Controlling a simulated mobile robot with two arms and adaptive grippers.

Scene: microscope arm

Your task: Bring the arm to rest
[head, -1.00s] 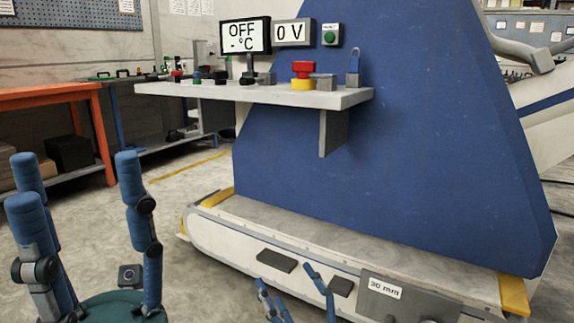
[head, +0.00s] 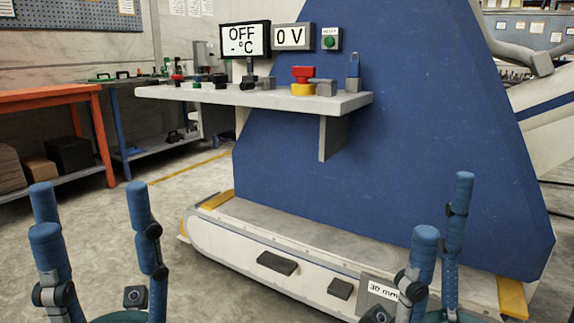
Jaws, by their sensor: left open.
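A blue machine body (head: 370,140) with a white base carries a pale control shelf (head: 260,98). A display (head: 245,40) reads OFF and - °C. Another (head: 293,35) reads 0 V. A green button (head: 329,42) is right of it. My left gripper (head: 94,212) is open and empty, low at the left. My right gripper (head: 443,207) is low at the right, its lower part cut off; its opening is unclear.
An orange table (head: 45,98) with boxes underneath stands at the left. A workbench with tools (head: 125,78) is behind it. The white base (head: 235,245) runs across the front, with a 30 mm label (head: 383,291). Pale floor lies open at the left.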

